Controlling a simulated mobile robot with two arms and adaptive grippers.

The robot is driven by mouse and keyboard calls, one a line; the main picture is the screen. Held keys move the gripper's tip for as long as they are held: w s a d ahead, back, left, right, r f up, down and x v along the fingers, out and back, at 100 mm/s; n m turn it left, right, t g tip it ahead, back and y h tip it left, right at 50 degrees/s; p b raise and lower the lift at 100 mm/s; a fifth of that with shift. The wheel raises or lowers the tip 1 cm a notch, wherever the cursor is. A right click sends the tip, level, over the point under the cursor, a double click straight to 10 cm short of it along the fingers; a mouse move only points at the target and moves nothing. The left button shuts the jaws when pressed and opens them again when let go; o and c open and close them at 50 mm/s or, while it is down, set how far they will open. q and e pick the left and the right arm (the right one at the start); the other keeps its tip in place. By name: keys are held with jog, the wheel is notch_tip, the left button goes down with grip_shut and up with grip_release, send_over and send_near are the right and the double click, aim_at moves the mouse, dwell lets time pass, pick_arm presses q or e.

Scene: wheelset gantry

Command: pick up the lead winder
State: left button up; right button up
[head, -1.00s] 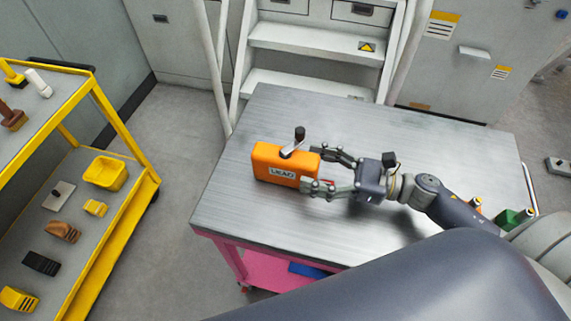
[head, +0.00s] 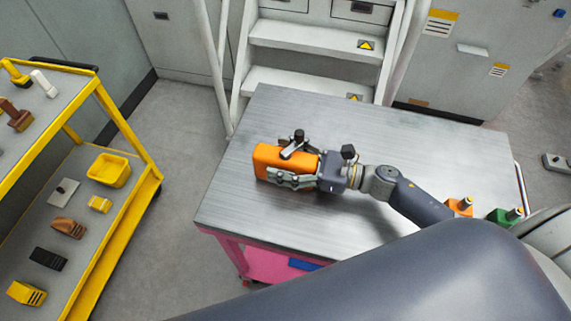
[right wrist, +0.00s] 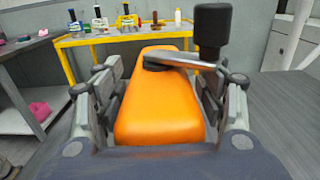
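The lead winder (head: 270,157) is an orange box with a crank and black knob on top. It stands upright on the metal-topped table (head: 235,200). My right gripper (head: 285,164) reaches in from the right, with one finger along each broad side of the box. The near finger covers its front label. In the right wrist view the orange body (right wrist: 160,105) lies between the fingers, with narrow gaps showing beside it, so the gripper looks open around it. The black knob (right wrist: 212,28) rises close to the right-hand finger. My left gripper is not in view.
A yellow trolley (head: 140,215) with tools and small bins stands at the left, apart from the table. Steps (head: 310,45) stand behind the table. An orange item (head: 458,208) and a green item (head: 503,217) sit near the table's right edge. The table's back half is clear.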

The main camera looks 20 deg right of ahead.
jog(key=c, duration=1.3)
jog(key=shift+r, duration=0.1)
